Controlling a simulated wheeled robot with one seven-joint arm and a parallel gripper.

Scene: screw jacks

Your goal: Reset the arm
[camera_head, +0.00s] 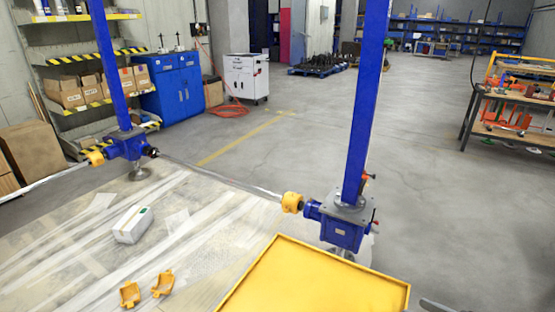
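My gripper is not clearly in view. A small dark curved part shows at the bottom edge, right of the yellow tray, and I cannot tell whether it belongs to my arm. Two blue screw jacks with tall blue columns stand on the pale platform: the near jack (343,225) at centre right and the far jack (130,145) at left. A thin shaft (222,178) runs between them. A yellow coupling cover (292,202) sits at the near jack's left end, and another yellow part (96,157) at the far jack.
A yellow tray (315,283) fills the bottom centre. Two loose yellow cover pieces (130,294) (163,283) and a white box (133,225) lie on the platform (70,240). A workbench (515,105) stands at right. The floor between is clear.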

